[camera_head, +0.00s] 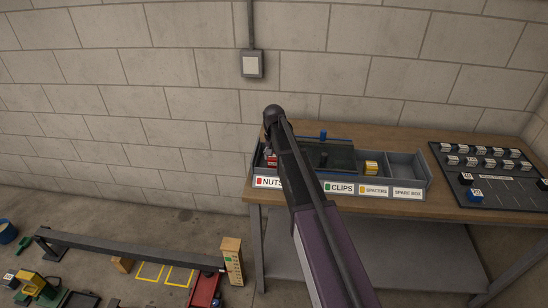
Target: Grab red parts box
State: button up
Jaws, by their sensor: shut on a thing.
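A small red box (271,160) with a pale patch sits at the left end of the grey divided tray (407,179), behind the NUTS label (268,182). My arm crosses in front of it and covers part of that compartment. My gripper cannot be made out; the arm hides the area around the tray's left and middle. Whether anything touches the red box cannot be told from this view.
The tray stands on a wooden bench (462,216) against a block wall. A yellow box (371,168) sits in the tray behind the SPACERS label. A dark board (480,165) with several small blocks lies at right. A rail (130,250) and a red tray (205,290) are lower left.

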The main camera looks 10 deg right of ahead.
aim_at(274, 156)
jog(key=shift+r+p, duration=4.5)
jog(key=shift+r, duration=0.2)
